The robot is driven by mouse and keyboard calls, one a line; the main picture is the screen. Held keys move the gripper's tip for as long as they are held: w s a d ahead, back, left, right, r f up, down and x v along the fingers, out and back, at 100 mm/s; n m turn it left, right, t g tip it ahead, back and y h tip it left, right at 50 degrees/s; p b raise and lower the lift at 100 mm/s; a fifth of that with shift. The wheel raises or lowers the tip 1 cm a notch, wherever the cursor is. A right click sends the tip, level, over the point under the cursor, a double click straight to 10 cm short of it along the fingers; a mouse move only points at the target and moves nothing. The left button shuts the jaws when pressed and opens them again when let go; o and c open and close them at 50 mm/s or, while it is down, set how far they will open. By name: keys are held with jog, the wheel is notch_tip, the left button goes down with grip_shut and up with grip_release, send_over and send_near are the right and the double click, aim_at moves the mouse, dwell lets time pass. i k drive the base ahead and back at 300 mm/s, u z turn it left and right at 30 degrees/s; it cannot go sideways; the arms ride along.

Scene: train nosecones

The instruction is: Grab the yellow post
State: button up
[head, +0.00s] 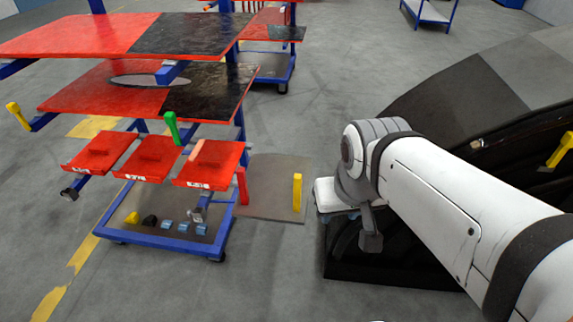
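A yellow post (297,193) stands upright near the right edge of a grey plate (272,206) beside the cart. Another yellow piece (17,116) sits tilted on the cart's left arm, and a third (560,150) is on the dark nosecone at the far right. My gripper (370,243) hangs below the end of my white arm, right of the upright post and apart from it. It is partly hidden by the wrist, and its fingers are too small to read. Nothing is visibly held.
A blue-framed cart (150,238) with red and black shelves carries red trays (150,158), a green post (171,128) and a red post (241,185). The large dark nosecone (440,105) lies behind my arm. Grey floor is clear in front of the plate.

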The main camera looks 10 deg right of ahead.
aim_at(297, 177)
jog(key=i, duration=0.95)
jog(key=u, duration=0.05)
